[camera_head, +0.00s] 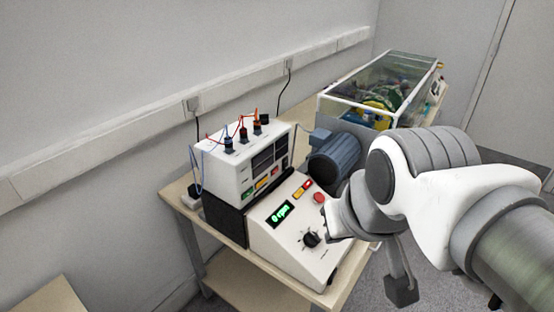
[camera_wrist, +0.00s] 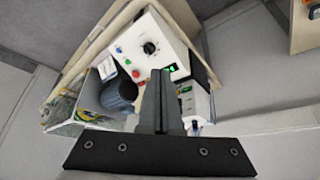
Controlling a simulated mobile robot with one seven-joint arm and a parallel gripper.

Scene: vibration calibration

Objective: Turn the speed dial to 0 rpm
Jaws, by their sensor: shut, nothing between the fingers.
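The speed dial (camera_head: 311,239) is a black knob on the sloped white face of the control box (camera_head: 277,246), at the middle of the head view. It also shows in the wrist view (camera_wrist: 149,47). The green display (camera_head: 281,213) on the same face appears to read 0 rpm; the fingers partly cover it in the wrist view. My gripper (camera_wrist: 161,74) is shut and empty. In the wrist view its fingertips appear below the dial, apart from it. In the head view my wrist is just right of the box and the fingertips cannot be made out.
A red button (camera_head: 319,198) and small coloured switches sit above the dial. A white meter unit (camera_head: 238,165) with red and blue leads stands behind the box. A blue motor (camera_head: 335,158) and a clear-covered case (camera_head: 391,85) stand farther along the bench. A wall is close behind.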

